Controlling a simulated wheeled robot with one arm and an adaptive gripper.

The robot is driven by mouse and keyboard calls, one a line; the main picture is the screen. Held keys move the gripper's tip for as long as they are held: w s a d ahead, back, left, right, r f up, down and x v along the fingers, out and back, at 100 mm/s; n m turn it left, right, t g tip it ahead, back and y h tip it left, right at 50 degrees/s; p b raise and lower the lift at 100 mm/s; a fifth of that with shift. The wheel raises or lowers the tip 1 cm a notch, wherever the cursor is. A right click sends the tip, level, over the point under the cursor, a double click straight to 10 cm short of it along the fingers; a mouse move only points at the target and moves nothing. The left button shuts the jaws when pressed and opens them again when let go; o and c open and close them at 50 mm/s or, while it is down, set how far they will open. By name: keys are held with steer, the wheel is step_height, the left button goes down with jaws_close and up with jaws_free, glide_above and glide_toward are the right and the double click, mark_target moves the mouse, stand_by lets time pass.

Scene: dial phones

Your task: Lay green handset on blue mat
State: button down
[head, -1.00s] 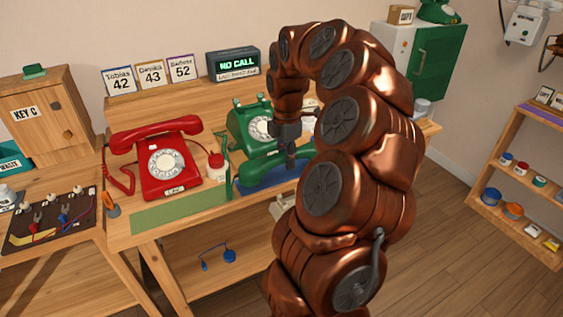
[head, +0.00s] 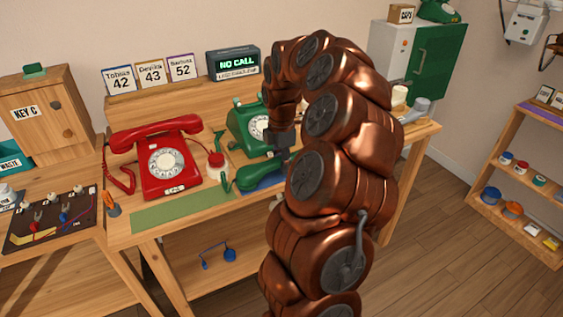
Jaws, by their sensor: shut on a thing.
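The green handset (head: 258,176) is in my gripper (head: 284,158), over or on the blue mat (head: 266,184). I cannot tell whether it touches the mat. My gripper points down and its fingertips are mostly hidden by my own arm. Only the left part of the mat shows; the arm covers the rest. The green phone (head: 246,127) stands behind the handset, its cradle bare, with a green cord hanging at its left side.
A red dial phone (head: 166,165) with its handset on stands to the left, behind a green mat (head: 180,210). A small red round item (head: 215,160) sits between the phones.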

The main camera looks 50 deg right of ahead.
steer(key=shift+f, duration=0.1)
steer(key=c, duration=0.8)
jaws_free()
step_height(320, 180, up, 12)
steer(key=shift+r, duration=0.15)
